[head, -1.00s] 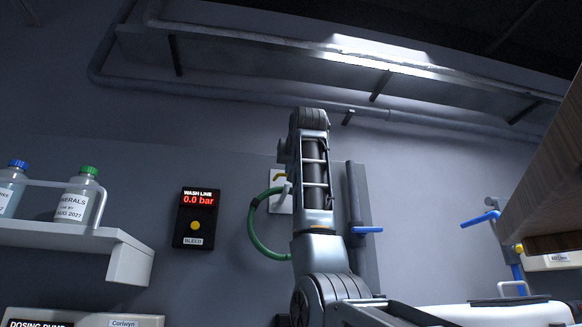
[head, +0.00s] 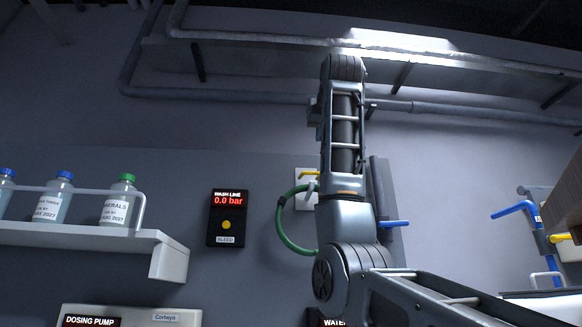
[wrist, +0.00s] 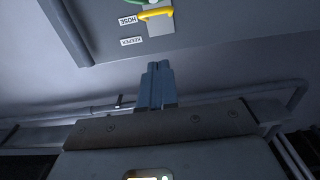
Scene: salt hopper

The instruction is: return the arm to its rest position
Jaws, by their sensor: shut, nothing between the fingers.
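My arm (head: 345,135) stands raised and nearly upright in front of the wall in the head view, its upper end close under the overhead duct. The head view does not show the fingers. In the wrist view my gripper (wrist: 156,82) shows two blue-grey fingers side by side, shut and empty. They point toward the wall panel and stand apart from the yellow handle (wrist: 156,14) and the labels there.
A shelf (head: 85,236) with several bottles is at left. A wash line display (head: 227,217) reads 0.0 bar, with a green hose (head: 283,225) beside it. A pipe (head: 450,108) and duct run overhead. Blue-handled pipework (head: 515,209) and a wooden edge are at right.

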